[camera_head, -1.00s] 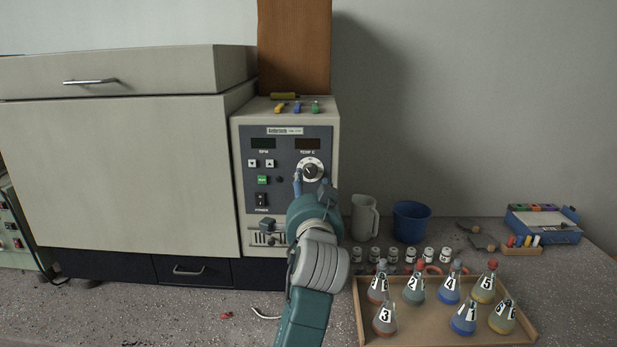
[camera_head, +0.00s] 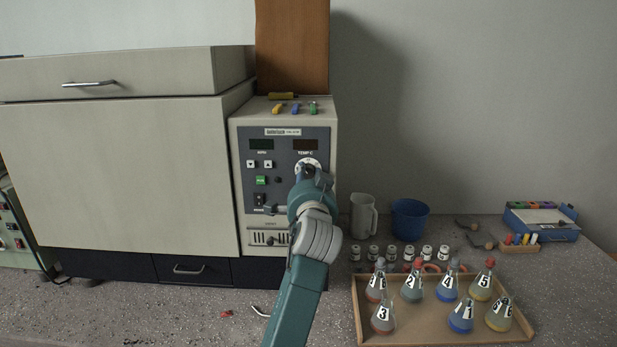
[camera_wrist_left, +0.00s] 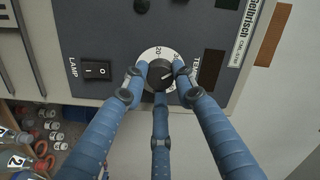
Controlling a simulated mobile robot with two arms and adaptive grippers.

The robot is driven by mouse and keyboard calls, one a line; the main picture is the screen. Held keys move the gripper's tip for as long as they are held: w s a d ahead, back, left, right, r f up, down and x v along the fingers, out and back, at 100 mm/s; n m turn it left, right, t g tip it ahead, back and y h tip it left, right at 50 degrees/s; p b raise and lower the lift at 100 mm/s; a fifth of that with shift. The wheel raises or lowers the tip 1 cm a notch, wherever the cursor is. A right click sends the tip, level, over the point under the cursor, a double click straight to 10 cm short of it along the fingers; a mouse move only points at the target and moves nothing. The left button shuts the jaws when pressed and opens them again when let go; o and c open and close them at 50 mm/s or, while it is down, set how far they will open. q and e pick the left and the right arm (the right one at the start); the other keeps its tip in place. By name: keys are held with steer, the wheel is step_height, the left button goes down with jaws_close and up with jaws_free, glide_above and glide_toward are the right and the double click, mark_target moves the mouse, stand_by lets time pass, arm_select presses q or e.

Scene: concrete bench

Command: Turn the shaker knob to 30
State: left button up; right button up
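The shaker knob (camera_wrist_left: 161,73) is a black knob on a white numbered dial under the temperature display. In the left wrist view a pale mark shows on the knob; "20" is legible at the dial's upper left, while other numbers are partly covered. In the head view the white dial (camera_head: 308,163) shows just above my left gripper (camera_head: 304,178), which hides most of the knob. In the left wrist view the three blue fingers of my left gripper (camera_wrist_left: 160,72) stand around the knob, tips close to its sides. Whether they press on it cannot be told. My right gripper is not in view.
The control panel has buttons (camera_head: 261,181) and a rocker switch (camera_wrist_left: 98,71) near the knob. Coloured clips (camera_head: 296,108) lie on top of the housing. A tray of numbered flasks (camera_head: 420,335), a mug (camera_head: 363,217) and a blue bucket (camera_head: 409,220) stand to the right.

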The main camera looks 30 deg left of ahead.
arm_select(q)
steer(key=shift+f+n+p, duration=0.1)
steer(key=shift+n+p, duration=0.2)
steer(key=shift+n, duration=1.3)
steer(key=shift+c, duration=0.2)
steer(key=o, duration=1.2)
steer(key=shift+a, duration=0.1)
steer(key=shift+c, duration=0.2)
steer(key=v, duration=0.7)
steer(key=shift+s, duration=0.2)
